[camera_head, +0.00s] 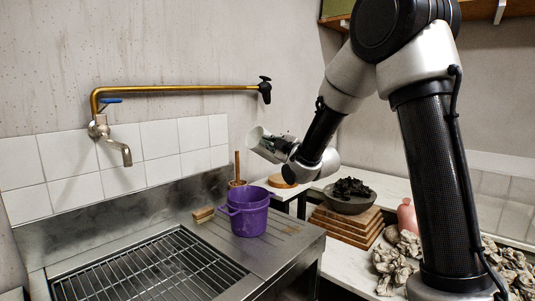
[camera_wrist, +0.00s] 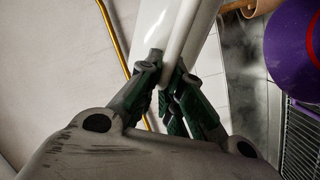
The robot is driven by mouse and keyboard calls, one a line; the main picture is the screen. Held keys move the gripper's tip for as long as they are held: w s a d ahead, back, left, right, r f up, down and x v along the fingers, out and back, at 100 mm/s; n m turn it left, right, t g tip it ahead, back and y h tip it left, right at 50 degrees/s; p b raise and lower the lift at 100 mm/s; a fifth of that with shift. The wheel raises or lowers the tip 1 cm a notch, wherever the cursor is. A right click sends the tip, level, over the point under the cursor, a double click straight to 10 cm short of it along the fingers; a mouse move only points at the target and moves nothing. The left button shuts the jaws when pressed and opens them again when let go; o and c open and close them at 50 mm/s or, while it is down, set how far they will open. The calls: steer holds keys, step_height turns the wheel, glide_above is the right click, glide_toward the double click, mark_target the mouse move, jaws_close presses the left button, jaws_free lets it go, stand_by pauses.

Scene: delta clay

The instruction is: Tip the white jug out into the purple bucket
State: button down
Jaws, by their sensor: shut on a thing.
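The purple bucket (camera_head: 248,222) stands upright on the metal drainboard, to the right of the sink grid. It also shows at the right edge of the wrist view (camera_wrist: 287,42), with a red mark on it. My gripper (camera_wrist: 168,92) is shut on the white jug (camera_wrist: 178,28), its green-padded fingers closed around a narrow white part. In the head view the jug (camera_head: 257,136) is small and pale at the end of my arm, in the air above the bucket and apart from it. It looks tilted toward the left; what it holds is not visible.
A brass tap (camera_head: 118,150) hangs over the grid (camera_head: 150,272) at left. A brush (camera_head: 237,168) stands behind the bucket and a small wooden block (camera_head: 203,214) lies left of it. Stacked boards (camera_head: 345,229) bear a dark bowl (camera_head: 350,203) at right.

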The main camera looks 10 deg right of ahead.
steer(key=shift+d+r+m, duration=0.25)
steer(key=shift+r+m, duration=0.3)
steer(key=shift+m, duration=0.45)
steer(key=shift+w+d+f+m, duration=0.1)
steer(key=shift+f+m, duration=0.05)
steer(key=shift+m, duration=2.15)
steer(key=shift+f+m, duration=0.1)
steer(key=shift+m, duration=2.2)
